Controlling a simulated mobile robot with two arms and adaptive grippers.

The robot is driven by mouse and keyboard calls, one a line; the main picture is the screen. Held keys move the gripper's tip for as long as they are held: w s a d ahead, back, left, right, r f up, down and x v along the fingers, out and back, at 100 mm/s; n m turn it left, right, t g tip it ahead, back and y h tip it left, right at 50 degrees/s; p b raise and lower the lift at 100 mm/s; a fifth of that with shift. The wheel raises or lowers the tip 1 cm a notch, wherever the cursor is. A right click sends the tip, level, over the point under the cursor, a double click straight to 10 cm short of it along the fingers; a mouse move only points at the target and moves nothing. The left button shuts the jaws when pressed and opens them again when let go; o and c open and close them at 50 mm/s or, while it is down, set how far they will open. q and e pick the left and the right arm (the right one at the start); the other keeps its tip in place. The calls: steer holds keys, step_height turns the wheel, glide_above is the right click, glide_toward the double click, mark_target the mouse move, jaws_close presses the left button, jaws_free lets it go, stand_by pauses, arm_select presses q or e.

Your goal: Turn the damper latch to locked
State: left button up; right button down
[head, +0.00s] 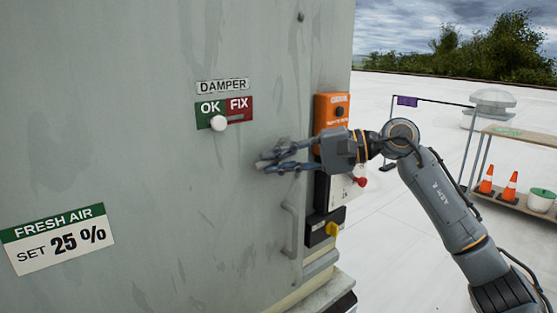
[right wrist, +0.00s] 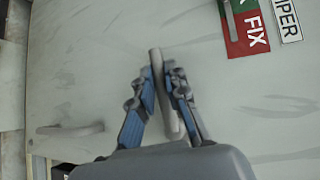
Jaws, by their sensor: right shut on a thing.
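My right gripper (head: 270,161) is at the grey panel, below and right of the DAMPER label (head: 222,86). In the right wrist view, its two fingers (right wrist: 158,72) are shut on a slim grey lever (right wrist: 158,62), which looks like the damper latch. The lever's far end sticks out beyond the fingertips. In the head view the fingers hide most of it, and its locked or unlocked marking cannot be read. My left gripper is not in view.
A grey door handle (head: 290,231) is below the gripper. An orange box (head: 331,109), a red knob (head: 360,181) and a yellow switch (head: 332,229) line the panel's right edge. A bench with orange cones (head: 509,187) stands at the far right.

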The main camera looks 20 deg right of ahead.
steer(key=shift+w+d+f+n+t+h, duration=0.35)
steer(key=shift+d+f+n+h, duration=0.7)
steer(key=shift+h, duration=1.1)
steer(key=shift+w+d+f+n+t+h, duration=0.2)
steer(key=shift+d+f+n+t+h, duration=0.3)
steer(key=shift+n+h, duration=1.25)
steer(key=shift+w+d+f+n+t+h, duration=0.3)
steer(key=shift+d+f+n+h, duration=0.55)
steer(key=shift+h, duration=1.65)
steer(key=c, duration=1.3)
jaws_free()
steer(key=shift+c, duration=0.2)
steer(key=v, duration=1.2)
